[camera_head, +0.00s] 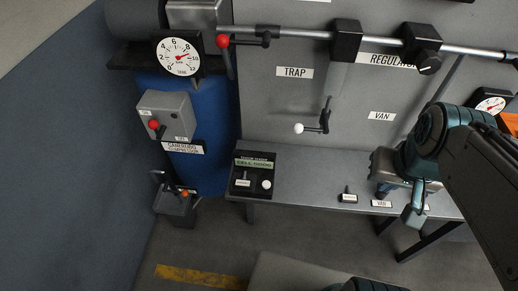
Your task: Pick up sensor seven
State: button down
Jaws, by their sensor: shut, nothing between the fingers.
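Small dark sensors with white labels are on the grey bench (300,168). One small sensor (348,196) stands upright on the bench's front part, and its label is too small to read. Another labelled piece (243,182) sits on the black sensor reader (254,174), whose green screen seems to read "CELL GOOD". I cannot tell which piece is sensor seven. My gripper (413,217) hangs at the right, by the bench's front edge and right of the upright sensor. It is shut and holds nothing. My arm hides the bench's right part.
A blue tank (198,165) with a gauge (177,56) and a grey switch box (166,116) stands left. A pipe with a red-knobbed lever (223,41) crosses above. A white-knobbed lever (299,128) juts from the panel.

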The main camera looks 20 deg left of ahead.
aim_at(244, 183)
jog(key=k, duration=0.85)
jog(key=u, duration=0.85)
jog(key=i, duration=0.5)
jog(key=z, duration=0.05)
